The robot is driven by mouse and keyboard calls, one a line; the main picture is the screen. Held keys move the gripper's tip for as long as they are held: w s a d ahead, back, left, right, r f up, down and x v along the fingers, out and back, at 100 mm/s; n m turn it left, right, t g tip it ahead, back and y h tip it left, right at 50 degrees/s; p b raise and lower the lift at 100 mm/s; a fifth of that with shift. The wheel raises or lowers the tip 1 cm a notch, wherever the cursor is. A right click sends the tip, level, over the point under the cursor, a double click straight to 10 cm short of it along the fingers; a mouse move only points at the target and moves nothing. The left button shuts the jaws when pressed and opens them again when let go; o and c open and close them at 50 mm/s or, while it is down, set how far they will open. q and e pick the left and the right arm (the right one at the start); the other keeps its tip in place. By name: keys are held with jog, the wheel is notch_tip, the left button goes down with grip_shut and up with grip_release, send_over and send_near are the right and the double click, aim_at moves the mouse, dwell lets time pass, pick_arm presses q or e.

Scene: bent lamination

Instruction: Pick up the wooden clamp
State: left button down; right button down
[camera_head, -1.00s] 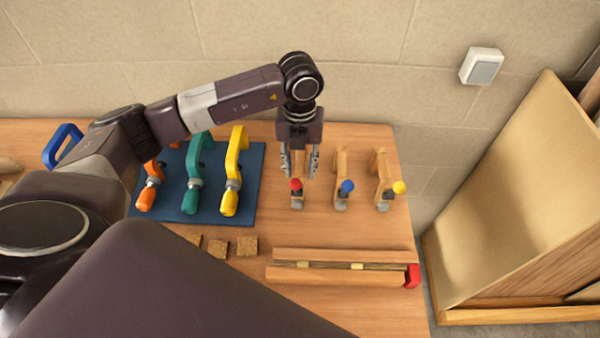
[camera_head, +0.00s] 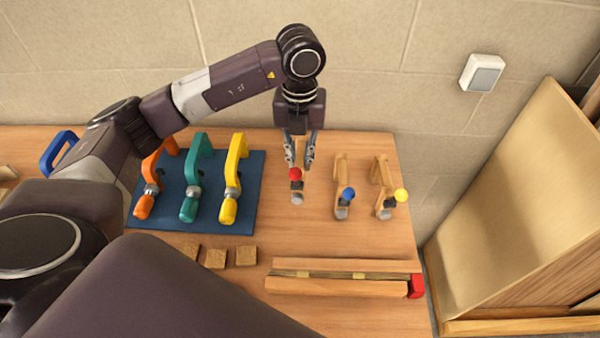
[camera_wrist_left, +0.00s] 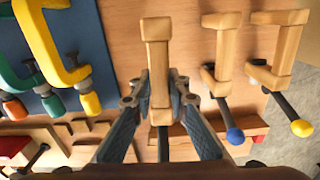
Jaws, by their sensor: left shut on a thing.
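The wooden clamp with the red knob (camera_head: 296,174) is at the back middle of the table. My left gripper (camera_head: 301,155) is shut on it from above. In the left wrist view the pale wooden clamp (camera_wrist_left: 157,60) stands between the two fingers of the left gripper (camera_wrist_left: 158,108); its red knob is hidden there. Two more wooden clamps stand to its right, one with a blue knob (camera_head: 348,194) and one with a yellow knob (camera_head: 401,195). I cannot tell whether the held clamp is clear of the table. My right gripper is not in view.
A blue mat (camera_head: 252,205) on the left bears orange, green (camera_head: 197,160) and yellow (camera_head: 235,165) clamps. Small wooden blocks (camera_head: 216,258) and a long wooden lamination (camera_head: 340,288) with a red end lie in front. A wooden panel (camera_head: 510,200) stands at the right.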

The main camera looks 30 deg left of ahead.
pick_arm(q)
notch_tip(320, 180, up, 6)
jog(key=shift+w+r+b, duration=0.1)
jog(key=shift+b, duration=0.55)
notch_tip(320, 180, up, 14)
jog(key=p, duration=0.6)
